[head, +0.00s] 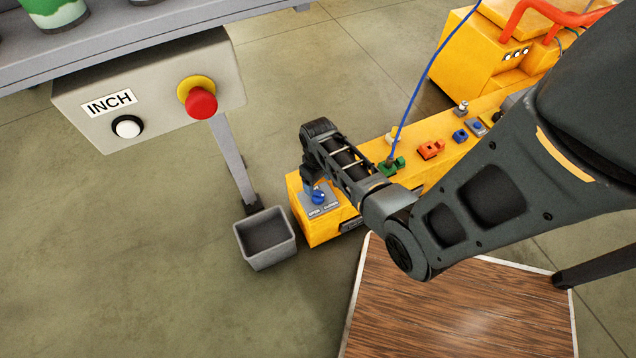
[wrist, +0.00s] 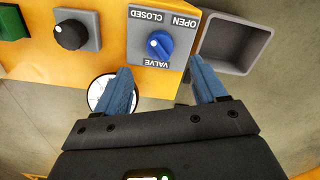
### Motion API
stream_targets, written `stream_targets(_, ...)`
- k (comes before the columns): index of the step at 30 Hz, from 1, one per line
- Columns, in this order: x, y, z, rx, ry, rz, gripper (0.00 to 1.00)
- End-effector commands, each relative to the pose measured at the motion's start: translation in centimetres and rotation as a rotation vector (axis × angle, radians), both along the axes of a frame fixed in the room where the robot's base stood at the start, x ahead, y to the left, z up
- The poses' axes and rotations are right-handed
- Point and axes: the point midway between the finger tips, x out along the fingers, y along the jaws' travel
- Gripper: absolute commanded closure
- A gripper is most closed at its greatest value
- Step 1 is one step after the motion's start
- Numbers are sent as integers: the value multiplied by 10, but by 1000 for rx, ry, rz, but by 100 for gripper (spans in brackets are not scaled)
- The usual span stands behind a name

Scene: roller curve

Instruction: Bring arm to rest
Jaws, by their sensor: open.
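My gripper (head: 308,182) hangs at the end of my arm over the near left end of the yellow console. In the wrist view my gripper (wrist: 160,68) is open, with two blue fingers and nothing between them. The blue valve knob (wrist: 159,45) sits on a grey plate marked OPEN, CLOSED and VALVE, just beyond the fingertips and apart from them. The knob also shows in the head view (head: 319,196). My arm is stretched out from the right over the console and hides part of it.
A grey bin (head: 266,240) stands on the floor beside the console (head: 320,233). An INCH box (head: 150,90) with a red button (head: 201,101) hangs at upper left. A blue cable (head: 418,85) runs to a green connector (head: 391,166). A wooden top (head: 450,310) lies below my arm.

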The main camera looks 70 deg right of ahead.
Motion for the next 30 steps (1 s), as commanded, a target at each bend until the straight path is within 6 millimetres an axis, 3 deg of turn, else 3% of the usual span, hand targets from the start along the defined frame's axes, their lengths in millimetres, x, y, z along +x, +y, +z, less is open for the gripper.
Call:
stream_targets(20,-3,3,1,-11,-4,6,29)
stream_targets(26,-26,22,11,-131,-70,65,29)
stream_targets(30,-44,45,34,-247,-172,137,29)
